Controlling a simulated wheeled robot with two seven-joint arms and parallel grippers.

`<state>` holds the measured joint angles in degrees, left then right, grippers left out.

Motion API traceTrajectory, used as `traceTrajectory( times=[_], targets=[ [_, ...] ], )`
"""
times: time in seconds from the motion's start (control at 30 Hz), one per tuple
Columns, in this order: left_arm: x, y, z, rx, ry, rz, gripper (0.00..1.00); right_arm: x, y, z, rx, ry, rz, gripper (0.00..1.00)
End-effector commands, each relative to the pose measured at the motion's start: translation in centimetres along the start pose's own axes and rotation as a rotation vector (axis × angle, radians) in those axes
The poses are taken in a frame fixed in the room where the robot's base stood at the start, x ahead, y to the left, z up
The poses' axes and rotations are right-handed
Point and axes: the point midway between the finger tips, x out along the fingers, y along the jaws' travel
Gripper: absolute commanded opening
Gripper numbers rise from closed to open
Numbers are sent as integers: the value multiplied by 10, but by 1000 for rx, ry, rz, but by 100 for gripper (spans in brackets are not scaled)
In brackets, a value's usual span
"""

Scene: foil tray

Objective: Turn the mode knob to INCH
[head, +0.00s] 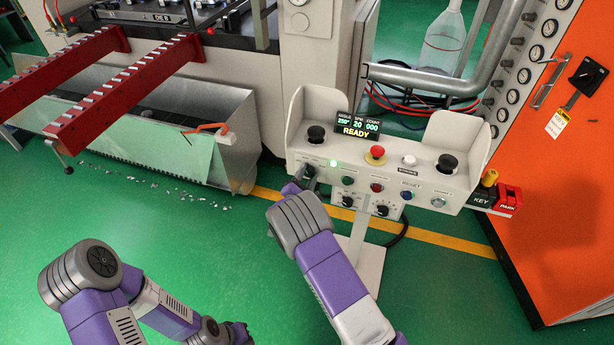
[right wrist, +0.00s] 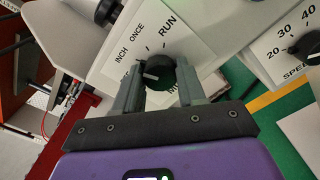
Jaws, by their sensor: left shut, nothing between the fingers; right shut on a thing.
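The mode knob (right wrist: 161,73) is a dark round knob on a white label plate with INCH, ONCE and RUN printed around it. Its white pointer mark lies on the left side of its face, on the side of the INCH label (right wrist: 122,57). My right gripper (right wrist: 160,84) is shut on the knob, one finger on each side. In the head view my right gripper (head: 307,178) is at the left end of the control panel's front and mostly hides the knob. My left arm is at the bottom left, far from the panel; its fingers do not show.
The control panel (head: 400,167) stands on a pedestal, with a READY display (head: 356,126), a red mushroom button (head: 375,155), other buttons and a speed knob (right wrist: 306,45). An orange cabinet (head: 560,200) is at right. Red rails (head: 130,90) reach in at left. Green floor lies open in front.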

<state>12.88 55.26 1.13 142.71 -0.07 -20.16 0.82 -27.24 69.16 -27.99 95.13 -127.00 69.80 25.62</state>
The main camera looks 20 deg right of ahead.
Motion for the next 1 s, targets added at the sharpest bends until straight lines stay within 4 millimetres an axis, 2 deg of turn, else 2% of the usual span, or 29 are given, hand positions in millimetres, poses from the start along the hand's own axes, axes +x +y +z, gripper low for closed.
traceTrajectory(
  times=[0.13,0.17,0.3,0.57,0.67,1.0],
  targets=[
    [0,0,0,0,0,0,0,-1,0,-1,-2,3,-1,9],
    [0,0,0,0,0,0,0,-1,0,-1,-2,3,-1,44],
    [0,0,0,0,0,0,0,0,0,-1,-2,2,-1,65],
    [0,0,0,0,0,0,0,-1,0,0,-2,1,0,65],
    [-2,1,0,0,0,0,0,-6,1,0,-2,3,0,65],
    [-16,6,1,0,0,0,0,-60,1,0,-4,4,0,65]
  ],
)
